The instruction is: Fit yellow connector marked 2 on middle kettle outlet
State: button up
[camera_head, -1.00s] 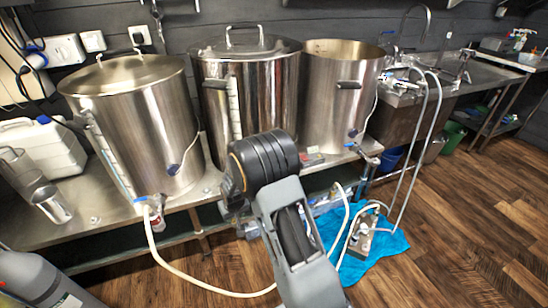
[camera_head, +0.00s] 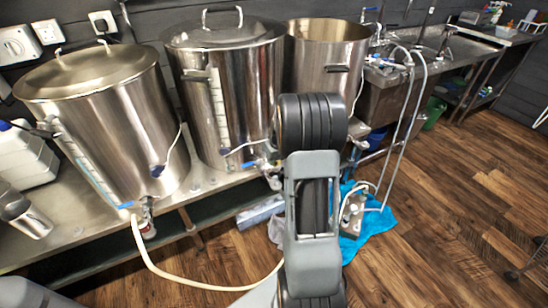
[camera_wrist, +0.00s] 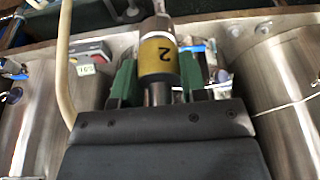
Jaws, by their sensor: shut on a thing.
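The yellow connector marked 2 (camera_wrist: 158,58) is between the green jaws of my gripper (camera_wrist: 158,82) in the wrist view. My gripper is shut on it, and the mark appears upside down. A silver metal part lies directly beyond the connector; I cannot tell whether they touch or are joined. The middle kettle (camera_head: 238,95) is steel, lidded, with a level scale on its front. Its outlet (camera_head: 263,168) with a blue handle is low at its front, partly hidden by my arm. The connector and gripper are not clearly visible in the head view.
A lidded left kettle (camera_head: 105,115) and an open right kettle (camera_head: 318,70) flank it on the steel bench (camera_head: 95,232). A pale hose (camera_head: 165,277) runs from the left outlet. A pump (camera_head: 350,212) sits on a blue cloth (camera_head: 372,222). The wooden floor at right is mostly clear.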

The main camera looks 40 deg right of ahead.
aim_at(276, 170)
jog(key=shift+f+b, duration=2.45)
jog(key=shift+f, duration=1.05)
jog(key=shift+s+f+b, duration=0.1)
jog(key=shift+f+b, duration=1.1)
jog(key=shift+f, duration=0.15)
jog(key=o, duration=1.1)
jog(key=shift+r, duration=0.1)
jog(key=p+v, duration=0.2)
jog(key=v, duration=1.1)
jog(key=shift+r, duration=0.4)
